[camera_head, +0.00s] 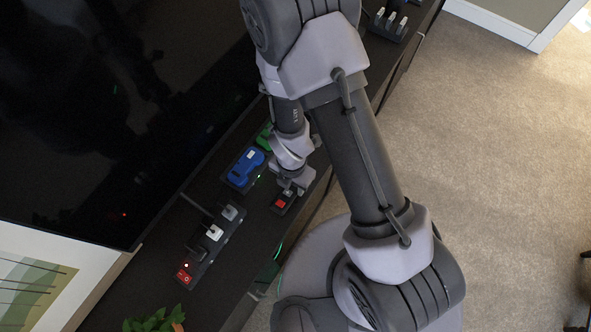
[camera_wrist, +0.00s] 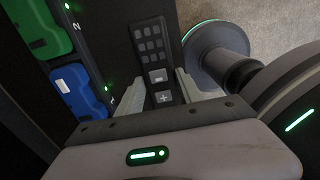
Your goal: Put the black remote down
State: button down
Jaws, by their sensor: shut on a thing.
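The black remote (camera_wrist: 152,42) has grey keys and lies between the two fingers of my gripper (camera_wrist: 162,84) in the wrist view. My gripper is shut on it. In the head view my gripper (camera_head: 291,186) points down over the dark console (camera_head: 228,262), near its front edge. The remote's end with a red key (camera_head: 281,203) shows just below the fingers there. Whether the remote touches the console top or is slightly above it, I cannot tell.
A blue device (camera_head: 245,168) and a green one (camera_head: 264,137) sit in dark holders left of my gripper. A power strip (camera_head: 200,255) with plugs lies nearer the front left. A large black screen (camera_head: 110,100) stands behind. Some console top beside the remote is bare.

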jog(key=w, duration=0.2)
jog(key=w+d, duration=0.1)
jog(key=w, duration=0.3)
jog(key=shift+d+f+b, duration=0.15)
jog(key=shift+f+b, duration=0.2)
jog(key=shift+f, duration=0.05)
notch_tip(320, 180, down, 4)
jog(key=shift+r+b, duration=0.2)
jog(key=shift+b, duration=0.8)
jog(key=shift+r, duration=0.15)
jog(key=c, duration=0.8)
grip_release()
jog(key=shift+o, duration=0.2)
